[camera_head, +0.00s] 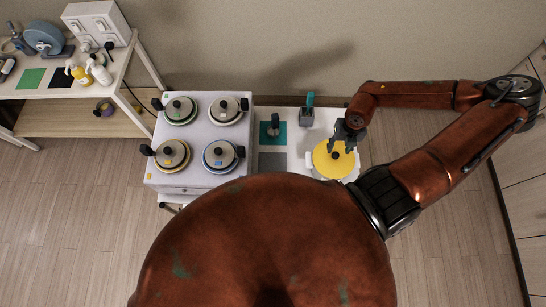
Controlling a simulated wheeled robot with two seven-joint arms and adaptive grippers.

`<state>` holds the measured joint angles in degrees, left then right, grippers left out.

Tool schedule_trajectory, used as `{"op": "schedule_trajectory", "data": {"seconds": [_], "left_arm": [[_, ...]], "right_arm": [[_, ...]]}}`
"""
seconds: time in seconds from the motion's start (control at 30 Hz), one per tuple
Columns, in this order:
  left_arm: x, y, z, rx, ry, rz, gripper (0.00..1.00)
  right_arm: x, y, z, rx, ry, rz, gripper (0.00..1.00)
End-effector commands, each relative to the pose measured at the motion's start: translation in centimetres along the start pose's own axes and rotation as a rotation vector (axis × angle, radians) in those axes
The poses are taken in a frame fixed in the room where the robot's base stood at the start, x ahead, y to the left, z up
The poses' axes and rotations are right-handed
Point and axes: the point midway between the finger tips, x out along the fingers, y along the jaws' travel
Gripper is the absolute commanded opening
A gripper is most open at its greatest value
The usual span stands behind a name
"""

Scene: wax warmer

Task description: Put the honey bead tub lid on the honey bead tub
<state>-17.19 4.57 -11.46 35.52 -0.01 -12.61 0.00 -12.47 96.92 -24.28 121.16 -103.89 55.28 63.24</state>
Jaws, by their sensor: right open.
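A round yellow lid (322,168), which I take for the honey bead tub lid, is at the right end of the white work surface. A pale rounded edge shows just below and right of it, which may be the tub; I cannot tell how the lid sits on it. My right gripper (338,148) is open, directly over the lid's upper middle, and hides part of it. Whether its fingers touch the lid is unclear. My left gripper is not in view.
A white warmer (198,181) with several lidded pots stands to the left. A side table (60,93) holds bottles and tools at the far left.

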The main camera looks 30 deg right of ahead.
Motion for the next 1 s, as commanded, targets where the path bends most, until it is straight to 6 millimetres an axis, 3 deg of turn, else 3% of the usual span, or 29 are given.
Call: {"op": "schedule_trajectory", "data": {"seconds": [0.6,1.0], "left_arm": [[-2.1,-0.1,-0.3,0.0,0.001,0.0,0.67],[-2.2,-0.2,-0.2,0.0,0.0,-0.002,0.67]], "right_arm": [[-2.5,0.0,0.0,0.0,0.0,0.0,0.41],[-2.6,0.0,0.0,0.0,0.0,0.0,0.41]]}}
